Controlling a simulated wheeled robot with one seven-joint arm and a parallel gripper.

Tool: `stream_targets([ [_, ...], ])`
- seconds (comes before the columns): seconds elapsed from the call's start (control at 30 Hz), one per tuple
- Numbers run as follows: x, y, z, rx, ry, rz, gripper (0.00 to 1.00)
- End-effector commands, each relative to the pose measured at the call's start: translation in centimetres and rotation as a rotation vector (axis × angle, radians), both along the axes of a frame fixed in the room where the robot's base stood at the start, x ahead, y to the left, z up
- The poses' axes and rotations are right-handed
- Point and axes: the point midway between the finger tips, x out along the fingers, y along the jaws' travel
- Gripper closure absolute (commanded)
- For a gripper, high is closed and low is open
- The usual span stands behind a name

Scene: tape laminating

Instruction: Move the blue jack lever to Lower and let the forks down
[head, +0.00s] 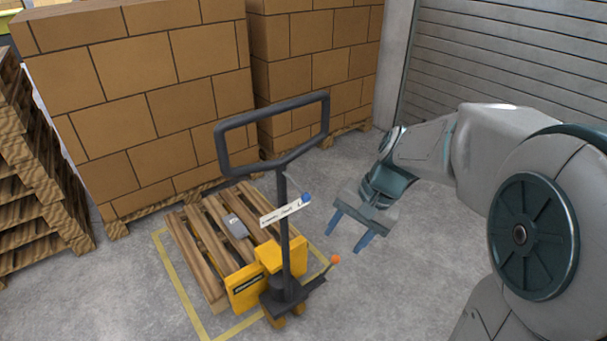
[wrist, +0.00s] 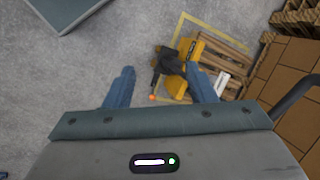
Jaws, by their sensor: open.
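The yellow pallet jack (head: 247,286) stands at a wooden pallet (head: 205,243), with its dark handle (head: 271,165) upright. The small blue lever (head: 306,198) sits at the right end of a white label plate (head: 285,211) on the handle post. The lettering is too small to read. My gripper (head: 355,236) is open and empty, to the right of the blue lever and apart from it. In the wrist view my two blue fingers (wrist: 163,85) are spread, with the jack's yellow body (wrist: 195,62) beyond them. The forks are mostly hidden under the pallet.
An orange-tipped pedal (head: 335,259) sticks out low on the jack's right. A grey box (head: 236,227) lies on the pallet. Large carton stacks (head: 150,95) stand behind, and stacked pallets (head: 30,170) at the left.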

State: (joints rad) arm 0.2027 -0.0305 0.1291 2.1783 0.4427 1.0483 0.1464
Motion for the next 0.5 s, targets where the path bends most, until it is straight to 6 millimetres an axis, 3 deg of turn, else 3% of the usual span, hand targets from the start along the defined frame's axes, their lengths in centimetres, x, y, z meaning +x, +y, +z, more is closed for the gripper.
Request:
stream_targets([
  [0.03, 1.4, 0.2, -1.4, 0.048, 0.04, -0.041, 0.5],
  [0.33, 9.3, 1.6, -6.2, 0.364, 0.235, -0.279, 0.5],
  [0.5, 13.9, 1.3, -9.0, 0.562, 0.34, -0.416, 0.5],
])
